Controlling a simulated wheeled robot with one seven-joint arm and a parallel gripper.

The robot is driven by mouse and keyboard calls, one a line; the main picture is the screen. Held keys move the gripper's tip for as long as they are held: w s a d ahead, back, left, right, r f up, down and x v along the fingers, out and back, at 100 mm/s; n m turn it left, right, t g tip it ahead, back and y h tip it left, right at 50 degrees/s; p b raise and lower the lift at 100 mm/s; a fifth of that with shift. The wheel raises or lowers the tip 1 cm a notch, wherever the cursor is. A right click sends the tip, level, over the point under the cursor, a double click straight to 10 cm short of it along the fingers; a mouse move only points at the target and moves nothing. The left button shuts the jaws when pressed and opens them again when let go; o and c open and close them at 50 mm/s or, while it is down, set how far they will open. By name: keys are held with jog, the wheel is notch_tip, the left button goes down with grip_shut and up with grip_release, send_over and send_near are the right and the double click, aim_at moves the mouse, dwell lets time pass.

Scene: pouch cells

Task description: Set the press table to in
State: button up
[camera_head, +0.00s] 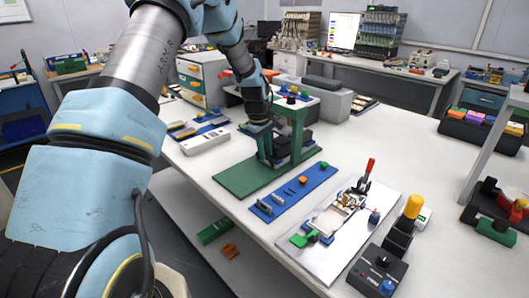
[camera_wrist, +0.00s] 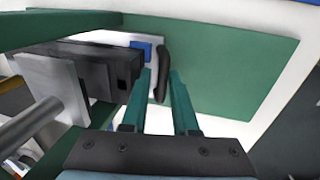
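The green press (camera_head: 298,125) stands on the white table, on a flat green base plate (camera_head: 238,181). My gripper (camera_head: 268,160) reaches down in front of the press and hides much of its inside. In the wrist view, my gripper's two teal fingers (camera_wrist: 160,75) are apart. An upright black handle (camera_wrist: 162,68) shows between the fingertips with gaps on both sides. Behind it are a pale plate with a blue patch (camera_wrist: 146,50) and a dark block (camera_wrist: 122,68). I cannot tell how far in or out the press table is.
A blue strip (camera_head: 293,190) with small parts lies right of the base plate. Beyond it is a white fixture board (camera_head: 375,216) with a red-handled clamp. A black control box (camera_head: 378,270) sits at the front right. Another blue strip (camera_head: 200,123) and a pale bar (camera_head: 206,141) lie left.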

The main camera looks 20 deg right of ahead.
jog(key=o, duration=0.4)
notch_tip(320, 180, up, 11)
jog(key=a+b, duration=0.1)
jog(key=b, duration=0.1)
jog(key=shift+s+a+f+b, duration=0.15)
jog(key=shift+s+a+b, duration=0.15)
jog(key=shift+s+a, duration=0.1)
jog(key=s+a+m+y, duration=0.1)
jog(key=s+a+m, duration=0.35)
jog(key=a, duration=1.15)
jog(key=s+a+f+m, duration=0.1)
jog(key=s+a+m, duration=0.1)
jog(key=s+a, duration=1.2)
jog(key=shift+s+f+t+y, duration=0.3)
jog(key=shift+s+f+y, duration=0.1)
jog(key=shift+s, duration=0.05)
